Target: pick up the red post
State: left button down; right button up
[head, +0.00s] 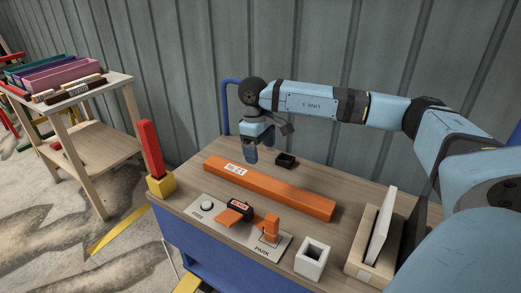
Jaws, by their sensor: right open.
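The red post (149,146) stands upright, slightly tilted in the picture, in a yellow block (160,185) at the left corner of the wooden table (205,262). My right gripper (252,155) is above the far side of the table, to the right of the post and well apart from it. It points down, with its jaws open, and I see nothing between them. My left gripper does not show.
A long orange bar (270,187) lies across the table. In front are a grey panel (255,245) with orange and black parts and a white hollow block (312,258). A small black box (286,160) lies near the gripper. A wooden shelf (100,150) stands left.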

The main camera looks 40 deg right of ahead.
aim_at(145, 128)
jog(key=k+j, duration=0.1)
jog(key=j, duration=0.7)
jog(key=k+j, duration=0.15)
jog(key=j, duration=0.25)
